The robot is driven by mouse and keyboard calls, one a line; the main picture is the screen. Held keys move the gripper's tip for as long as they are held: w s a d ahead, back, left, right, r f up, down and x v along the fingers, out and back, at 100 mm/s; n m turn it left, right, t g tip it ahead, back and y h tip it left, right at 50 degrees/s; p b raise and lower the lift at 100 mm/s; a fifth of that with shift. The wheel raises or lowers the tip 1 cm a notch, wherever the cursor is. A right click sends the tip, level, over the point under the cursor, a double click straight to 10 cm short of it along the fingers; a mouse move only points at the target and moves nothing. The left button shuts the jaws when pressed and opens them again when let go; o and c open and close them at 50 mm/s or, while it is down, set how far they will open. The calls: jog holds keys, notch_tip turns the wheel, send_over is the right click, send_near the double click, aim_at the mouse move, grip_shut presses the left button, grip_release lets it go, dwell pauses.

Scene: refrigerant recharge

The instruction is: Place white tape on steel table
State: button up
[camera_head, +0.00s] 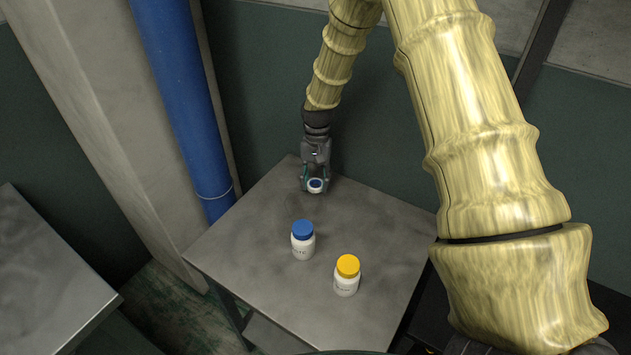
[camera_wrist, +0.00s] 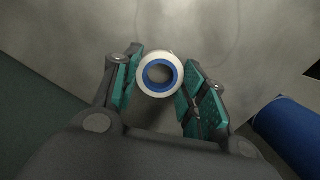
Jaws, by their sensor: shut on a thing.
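The white tape (camera_head: 315,186) is a small white roll with a blue core, over the back part of the steel table (camera_head: 240,245) in the head view. My gripper (camera_head: 314,180) is shut on it. In the wrist view the tape (camera_wrist: 158,74) sits between the teal finger pads of my gripper (camera_wrist: 160,88), with its hole facing the camera. The steel table (camera_wrist: 225,40) shows grey beneath it. I cannot tell whether the tape touches the tabletop.
A white bottle with a blue cap (camera_head: 303,240) and one with a yellow cap (camera_head: 347,276) stand on the table, nearer than the tape. A blue pipe (camera_head: 180,100) rises behind its left side. Another grey surface (camera_head: 45,275) is at far left. The table's left part is clear.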

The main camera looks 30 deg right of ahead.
jog(key=shift+f, duration=0.7)
jog(key=shift+s+f, duration=0.1)
jog(key=shift+f, duration=0.15)
jog(key=o, duration=0.7)
jog(key=shift+c, duration=0.2)
jog(key=shift+o, duration=0.5)
jog(key=shift+f, duration=0.15)
notch_tip(320, 180, up, 13)
jog(key=w+d+b, duration=0.1)
jog(key=b, duration=0.2)
jog(key=shift+w+f, duration=0.15)
jog(key=shift+w, duration=0.15)
